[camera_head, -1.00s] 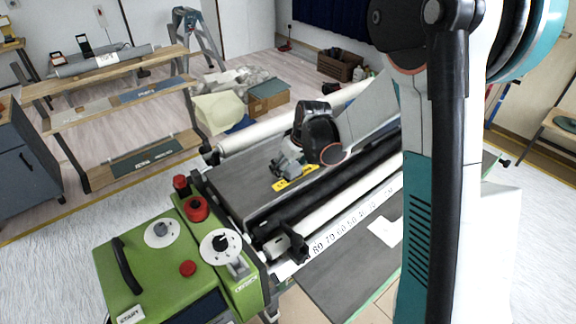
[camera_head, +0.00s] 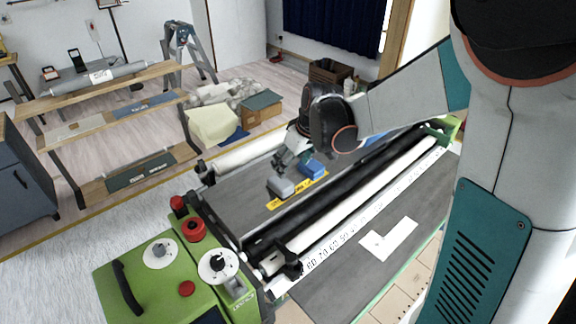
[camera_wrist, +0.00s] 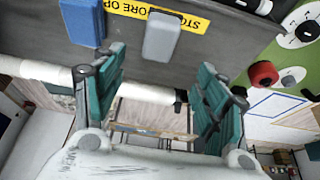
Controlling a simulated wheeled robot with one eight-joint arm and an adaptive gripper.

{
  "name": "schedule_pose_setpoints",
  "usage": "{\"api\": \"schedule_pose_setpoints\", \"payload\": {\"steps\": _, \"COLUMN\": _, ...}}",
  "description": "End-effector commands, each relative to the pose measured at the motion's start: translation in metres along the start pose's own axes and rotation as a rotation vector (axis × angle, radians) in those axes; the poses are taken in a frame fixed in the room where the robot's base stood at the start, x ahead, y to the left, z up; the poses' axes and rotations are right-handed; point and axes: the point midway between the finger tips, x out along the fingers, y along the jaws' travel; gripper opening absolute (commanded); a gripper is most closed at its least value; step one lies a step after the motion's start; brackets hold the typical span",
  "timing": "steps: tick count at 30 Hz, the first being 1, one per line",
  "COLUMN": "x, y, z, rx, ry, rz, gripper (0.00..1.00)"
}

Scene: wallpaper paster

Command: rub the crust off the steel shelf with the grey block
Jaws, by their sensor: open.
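The grey block (camera_head: 281,187) lies on the dark grey steel shelf (camera_head: 236,190) of the machine, at the near end of a yellow label. A blue block (camera_head: 313,167) lies at the label's other end. In the wrist view the grey block (camera_wrist: 162,37) is just beyond the fingertips, near the middle, and the blue block (camera_wrist: 84,22) is at the upper left. My gripper (camera_wrist: 160,80) is open, with nothing between its teal fingers. In the head view my gripper (camera_head: 288,160) is above the shelf, close to both blocks. I cannot make out any crust.
The yellow label (camera_head: 300,190) is stuck on the shelf. A white roller (camera_head: 245,157) runs behind it, and black and white rollers (camera_head: 345,205) run in front. A green control box (camera_head: 165,275) with red knobs stands at the near left. A white L-shaped piece (camera_head: 388,240) lies on the front plate.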

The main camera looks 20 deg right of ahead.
Motion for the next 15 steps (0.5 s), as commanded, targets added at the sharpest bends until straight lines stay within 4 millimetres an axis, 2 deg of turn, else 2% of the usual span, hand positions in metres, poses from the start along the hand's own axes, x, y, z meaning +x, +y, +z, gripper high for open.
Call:
{"api": "schedule_pose_setpoints", "payload": {"steps": 5, "x": -0.017, "y": -0.004, "z": 0.003, "rx": 0.011, "ry": 0.005, "rz": 0.008, "gripper": 0.66}}
{"api": "schedule_pose_setpoints", "payload": {"steps": 10, "x": -0.055, "y": -0.022, "z": 0.019, "rx": 0.058, "ry": 0.027, "rz": 0.041, "gripper": 0.66}}
{"api": "schedule_pose_setpoints", "payload": {"steps": 15, "x": -0.098, "y": -0.046, "z": 0.045, "rx": 0.121, "ry": 0.06, "rz": 0.082, "gripper": 0.66}}
